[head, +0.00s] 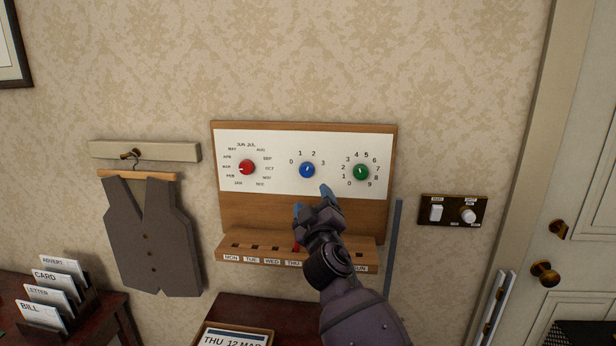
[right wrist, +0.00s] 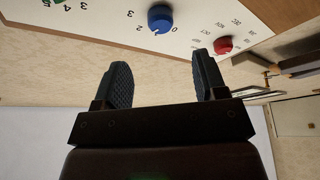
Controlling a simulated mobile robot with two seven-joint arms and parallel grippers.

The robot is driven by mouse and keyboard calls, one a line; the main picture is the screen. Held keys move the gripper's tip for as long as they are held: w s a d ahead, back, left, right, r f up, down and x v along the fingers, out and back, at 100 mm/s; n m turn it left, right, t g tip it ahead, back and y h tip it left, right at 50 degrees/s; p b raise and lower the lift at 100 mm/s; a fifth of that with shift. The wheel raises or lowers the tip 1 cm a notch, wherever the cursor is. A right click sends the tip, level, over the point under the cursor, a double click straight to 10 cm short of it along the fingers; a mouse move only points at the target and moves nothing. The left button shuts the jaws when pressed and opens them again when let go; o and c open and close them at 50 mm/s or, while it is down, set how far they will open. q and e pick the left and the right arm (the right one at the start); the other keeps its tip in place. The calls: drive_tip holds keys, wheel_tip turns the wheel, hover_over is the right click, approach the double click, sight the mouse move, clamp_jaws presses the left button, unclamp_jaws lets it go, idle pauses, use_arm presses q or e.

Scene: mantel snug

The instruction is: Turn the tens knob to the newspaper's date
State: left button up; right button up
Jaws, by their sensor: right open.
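The blue tens knob (head: 307,170) sits mid-panel on a white dial board (head: 275,185), marked 0 to 3. It also shows in the right wrist view (right wrist: 160,18); I cannot surely tell which number its pale mark faces. The newspaper (head: 232,339) lies at the bottom edge, partly cut off, and reads THU 12 MAR. My right gripper (head: 311,200) is open and empty, just below the blue knob and apart from it. Its two fingers show spread in the right wrist view (right wrist: 160,64). My left gripper is not in view.
A red month knob (head: 247,167) and a green units knob (head: 361,172) flank it. Below, a slotted weekday ledge (head: 262,256) holds a red peg near THU, partly hidden by my gripper. A waistcoat (head: 152,235) hangs left; a switch plate (head: 453,210) and door are right.

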sight(308, 174)
drive_tip(key=b+x, duration=0.1)
drive_tip(key=x, duration=0.6)
drive_tip(key=shift+w, duration=0.1)
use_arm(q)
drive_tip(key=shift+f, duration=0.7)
use_arm(e)
drive_tip(key=shift+x, duration=1.15)
